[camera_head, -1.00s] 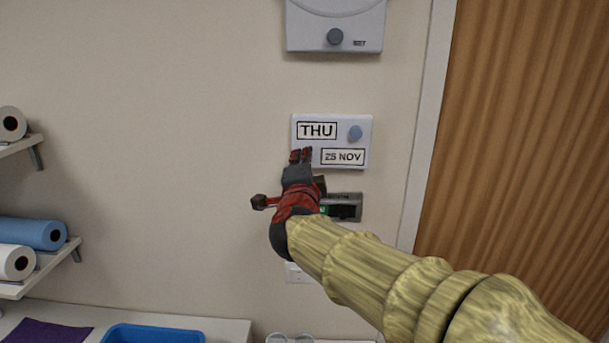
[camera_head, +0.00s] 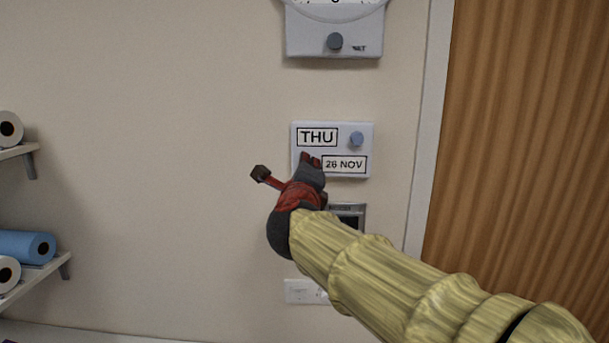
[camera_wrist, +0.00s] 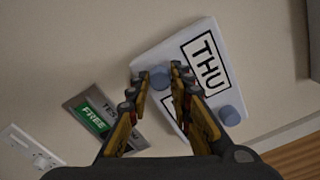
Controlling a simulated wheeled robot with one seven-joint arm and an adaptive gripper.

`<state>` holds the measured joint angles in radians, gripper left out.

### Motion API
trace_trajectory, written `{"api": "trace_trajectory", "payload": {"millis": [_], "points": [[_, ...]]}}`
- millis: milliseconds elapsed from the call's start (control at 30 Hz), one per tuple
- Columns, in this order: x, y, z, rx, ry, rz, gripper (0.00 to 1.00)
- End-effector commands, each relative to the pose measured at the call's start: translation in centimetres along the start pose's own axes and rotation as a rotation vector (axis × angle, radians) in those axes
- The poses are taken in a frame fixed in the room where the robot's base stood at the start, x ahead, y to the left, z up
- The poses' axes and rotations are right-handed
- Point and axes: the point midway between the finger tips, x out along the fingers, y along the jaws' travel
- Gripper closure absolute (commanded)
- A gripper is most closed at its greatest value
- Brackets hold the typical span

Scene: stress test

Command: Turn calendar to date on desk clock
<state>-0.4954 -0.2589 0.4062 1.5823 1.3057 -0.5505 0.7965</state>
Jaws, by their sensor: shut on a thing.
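A white calendar panel (camera_head: 309,126) hangs on the wall, reading THU at upper left and 26 NOV at lower right. A blue-grey knob (camera_head: 356,138) sits at its upper right; it also shows in the wrist view (camera_wrist: 230,115). A second blue-grey knob (camera_wrist: 160,77), at the panel's lower left, lies between my fingertips in the wrist view; my gripper hides it in the head view. My gripper (camera_head: 309,160) is shut on this knob. A grey clock (camera_head: 308,42) with its own knob (camera_head: 335,41) hangs above, its face cut off by the top edge.
Below the panel is a small sign (camera_wrist: 90,116) reading FREE, largely behind my gripper in the head view. A wooden door (camera_head: 525,150) stands right. Shelves with rolls (camera_head: 27,246) stand left. The wall left of the panel is clear.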

Motion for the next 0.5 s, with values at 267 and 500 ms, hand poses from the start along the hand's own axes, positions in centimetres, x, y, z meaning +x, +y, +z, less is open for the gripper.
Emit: {"api": "trace_trajectory", "payload": {"millis": [267,500], "points": [[0.05,0.18,-0.10,0.035,0.002,0.002,1.00],[0.05,0.18,-0.10,0.035,0.002,0.002,1.00]]}}
